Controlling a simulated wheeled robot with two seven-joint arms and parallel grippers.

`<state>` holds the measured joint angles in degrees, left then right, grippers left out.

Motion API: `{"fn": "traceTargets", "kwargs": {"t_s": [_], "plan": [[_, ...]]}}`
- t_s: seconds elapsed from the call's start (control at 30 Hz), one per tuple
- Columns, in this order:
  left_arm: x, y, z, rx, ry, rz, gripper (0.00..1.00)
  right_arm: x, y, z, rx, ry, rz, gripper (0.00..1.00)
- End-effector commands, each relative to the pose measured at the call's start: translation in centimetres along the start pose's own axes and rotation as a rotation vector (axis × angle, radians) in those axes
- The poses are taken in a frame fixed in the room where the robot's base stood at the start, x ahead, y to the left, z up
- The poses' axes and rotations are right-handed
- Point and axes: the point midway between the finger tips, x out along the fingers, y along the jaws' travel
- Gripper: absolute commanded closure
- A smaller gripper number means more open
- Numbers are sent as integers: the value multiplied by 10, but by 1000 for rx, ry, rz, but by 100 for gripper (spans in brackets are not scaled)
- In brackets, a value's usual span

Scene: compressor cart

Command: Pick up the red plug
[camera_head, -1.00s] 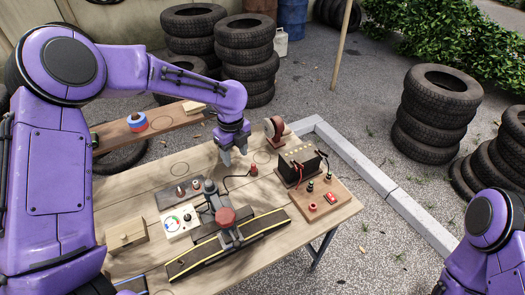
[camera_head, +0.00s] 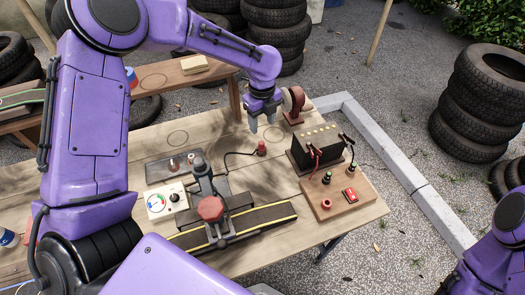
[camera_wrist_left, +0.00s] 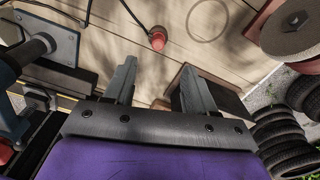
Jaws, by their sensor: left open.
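The red plug (camera_head: 262,149) stands on the wooden table, with a dark cable running left from it to the compressor. It also shows near the top centre of the left wrist view (camera_wrist_left: 157,40). My left gripper (camera_head: 263,126) is open and empty above the table, just behind the plug in the head view. In the left wrist view its two fingers (camera_wrist_left: 158,85) are spread apart, and the plug lies beyond them, between their lines and apart from both. My right arm shows at the lower right of the head view, but its gripper is out of the picture.
A black battery box (camera_head: 318,147) and a wooden board with a red switch (camera_head: 350,193) stand right of the plug. The compressor with its red knob (camera_head: 210,208) is at left front. A red-brown wheel on a stand (camera_head: 294,103) is close behind the gripper.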

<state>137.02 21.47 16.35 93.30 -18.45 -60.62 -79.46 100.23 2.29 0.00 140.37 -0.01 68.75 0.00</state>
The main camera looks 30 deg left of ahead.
Motion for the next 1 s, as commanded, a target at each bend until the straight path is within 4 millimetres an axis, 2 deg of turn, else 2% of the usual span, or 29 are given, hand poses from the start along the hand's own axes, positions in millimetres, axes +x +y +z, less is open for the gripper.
{"fn": "traceTargets", "kwargs": {"t_s": [0.2, 0.37, 0.5, 0.6, 0.87, 1.0], "plan": [[38, 1, 0, -1, 1, 4, 44, -6, 0, -3, 0, 1, 0, 57], [56, 2, 0, -1, 1, 5, 44, -11, 1, -5, 0, 1, 0, 57], [80, 4, 0, -1, 2, 6, 44, -23, 2, -10, 0, 1, 0, 57], [96, 4, 0, -1, 1, 3, 44, -23, 2, -10, 0, 1, 0, 57], [102, 3, 0, 0, -1, 1, 44, -22, 2, -9, 0, 1, 0, 57], [102, 3, 0, 0, 0, 1, 90, -22, 2, -9, 0, 1, 0, 57]]}}
